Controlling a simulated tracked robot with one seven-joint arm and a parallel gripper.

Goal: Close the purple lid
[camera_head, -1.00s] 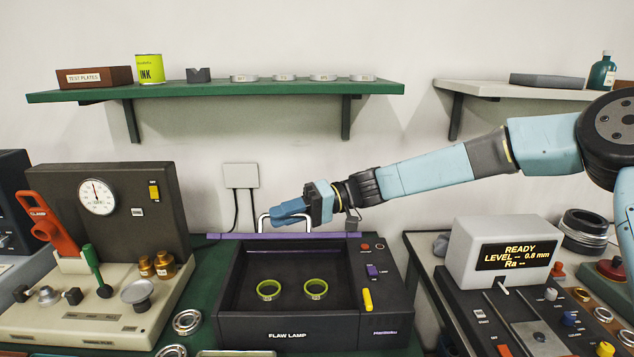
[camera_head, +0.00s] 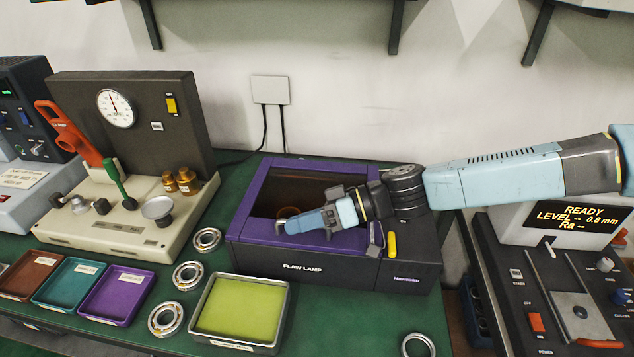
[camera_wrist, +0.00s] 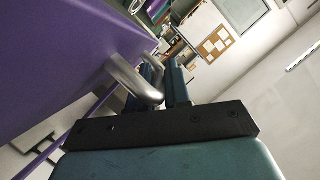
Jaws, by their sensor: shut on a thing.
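The purple lid (camera_head: 254,200) lies down over the top of the black flaw lamp box (camera_head: 300,262) in the head view. Its dark window shows a faint orange glow. My gripper (camera_head: 283,227) is at the lid's front edge, shut on the lid's metal handle. In the wrist view the silver handle (camera_wrist: 136,82) runs from the purple lid (camera_wrist: 50,60) to between my gripper's fingers (camera_wrist: 165,88). My gripper and wrist cover part of the lid's front and right side.
A yellow-green tray (camera_head: 240,312) and several bearing rings (camera_head: 188,275) lie in front and to the left of the box. A beige gauge device (camera_head: 120,215) stands left. A console with a display (camera_head: 560,215) stands right.

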